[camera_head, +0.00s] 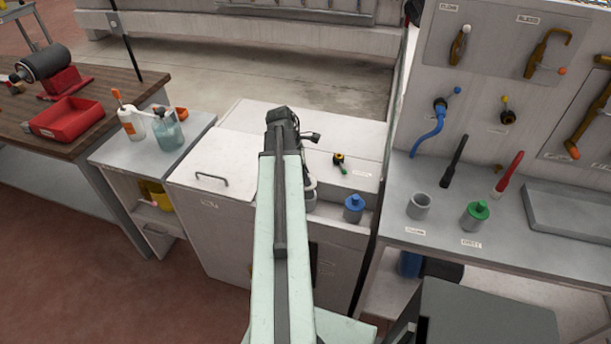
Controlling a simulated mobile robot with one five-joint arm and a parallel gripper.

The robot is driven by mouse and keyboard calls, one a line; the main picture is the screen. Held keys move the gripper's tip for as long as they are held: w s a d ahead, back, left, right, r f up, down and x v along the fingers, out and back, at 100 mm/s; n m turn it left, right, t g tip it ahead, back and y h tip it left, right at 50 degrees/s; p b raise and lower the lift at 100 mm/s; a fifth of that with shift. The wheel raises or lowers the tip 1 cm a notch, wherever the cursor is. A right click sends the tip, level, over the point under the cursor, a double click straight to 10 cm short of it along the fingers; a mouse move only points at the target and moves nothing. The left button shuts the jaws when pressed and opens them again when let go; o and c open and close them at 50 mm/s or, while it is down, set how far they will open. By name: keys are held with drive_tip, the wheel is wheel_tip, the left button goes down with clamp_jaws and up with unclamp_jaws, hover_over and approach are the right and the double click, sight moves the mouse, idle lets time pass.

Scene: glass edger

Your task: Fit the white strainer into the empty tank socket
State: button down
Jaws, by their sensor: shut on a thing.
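My arm reaches forward over the white tank cabinet, and the dark end near my gripper (300,136) shows above it. The fingers are mostly hidden by my arm. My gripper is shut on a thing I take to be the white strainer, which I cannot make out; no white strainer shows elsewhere. A pale grey round socket (311,194) in the tank's front strip is partly covered by my arm, and I cannot see inside it. To its right, a blue-topped strainer (353,207) stands upright in the same strip.
On the right bench stand an open grey holder (419,206) and a green-topped strainer in a holder (475,214). A small black-and-green valve (340,162) sits on the cabinet top. Bottles (168,131) stand on the left cart. A tool panel (500,80) rises at the right.

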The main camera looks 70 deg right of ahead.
drive_tip(key=shift+f+b, duration=2.4)
drive_tip(key=shift+f, duration=0.1)
drive_tip(key=c, duration=1.1)
unclamp_jaws()
drive_tip(key=shift+r, duration=0.2)
drive_tip(key=p+v, duration=0.7)
drive_tip(key=v, duration=0.1)
drive_tip(key=shift+f+p, duration=0.1)
drive_tip(key=shift+p, duration=0.3)
drive_tip(key=shift+f, duration=0.15)
